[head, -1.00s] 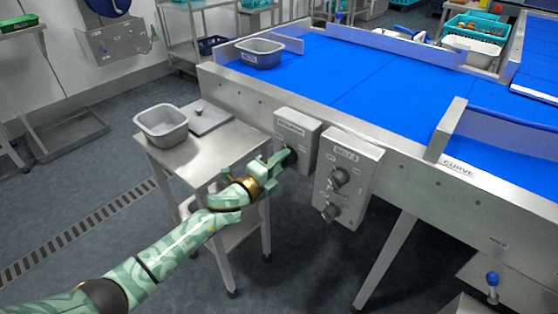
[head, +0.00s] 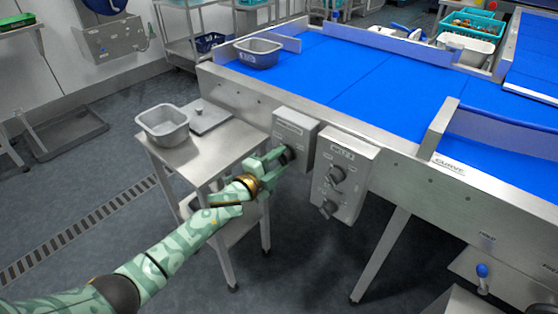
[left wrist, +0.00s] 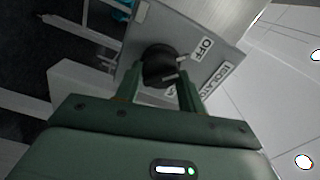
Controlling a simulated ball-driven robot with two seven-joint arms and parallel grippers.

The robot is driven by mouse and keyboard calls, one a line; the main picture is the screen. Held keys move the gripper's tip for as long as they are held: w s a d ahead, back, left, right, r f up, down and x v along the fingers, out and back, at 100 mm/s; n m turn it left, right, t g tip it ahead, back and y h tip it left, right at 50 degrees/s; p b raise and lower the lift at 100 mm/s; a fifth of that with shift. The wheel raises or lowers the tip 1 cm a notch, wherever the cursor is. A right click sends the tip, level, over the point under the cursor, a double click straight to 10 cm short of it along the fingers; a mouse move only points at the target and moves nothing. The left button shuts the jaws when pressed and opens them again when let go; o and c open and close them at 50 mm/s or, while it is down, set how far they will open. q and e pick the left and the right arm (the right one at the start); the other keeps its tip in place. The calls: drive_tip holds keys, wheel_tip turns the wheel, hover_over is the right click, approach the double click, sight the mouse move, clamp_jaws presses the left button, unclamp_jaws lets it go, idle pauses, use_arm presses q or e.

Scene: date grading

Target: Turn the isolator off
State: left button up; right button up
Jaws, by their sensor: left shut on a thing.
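The isolator (head: 294,136) is a grey box on the side of the conveyor frame, with a dark round knob facing my left arm. In the left wrist view the box (left wrist: 204,28) carries the labels OFF and ISOLATOR, and its black knob (left wrist: 158,64) has a pale pointer mark. My left gripper (head: 277,163) is at the knob, and its fingers (left wrist: 160,88) are shut on it. The fingers and arm hide part of the knob in the head view. My right gripper is in neither view.
A second grey box (head: 358,160) with two dark knobs hangs just right of the isolator. A small steel table (head: 215,150) with a grey tub (head: 163,125) stands to the left. The blue conveyor belt (head: 370,85) lies behind.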

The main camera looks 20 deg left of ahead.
use_arm(q)
drive_tip(key=shift+f, duration=0.1)
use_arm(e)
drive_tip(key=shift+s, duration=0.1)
use_arm(q)
drive_tip(key=o, duration=1)
drive_tip(key=shift+a, duration=0.1)
drive_tip(key=shift+s, duration=0.15)
drive_tip(key=p+v, duration=0.5)
drive_tip(key=v, duration=1.1)
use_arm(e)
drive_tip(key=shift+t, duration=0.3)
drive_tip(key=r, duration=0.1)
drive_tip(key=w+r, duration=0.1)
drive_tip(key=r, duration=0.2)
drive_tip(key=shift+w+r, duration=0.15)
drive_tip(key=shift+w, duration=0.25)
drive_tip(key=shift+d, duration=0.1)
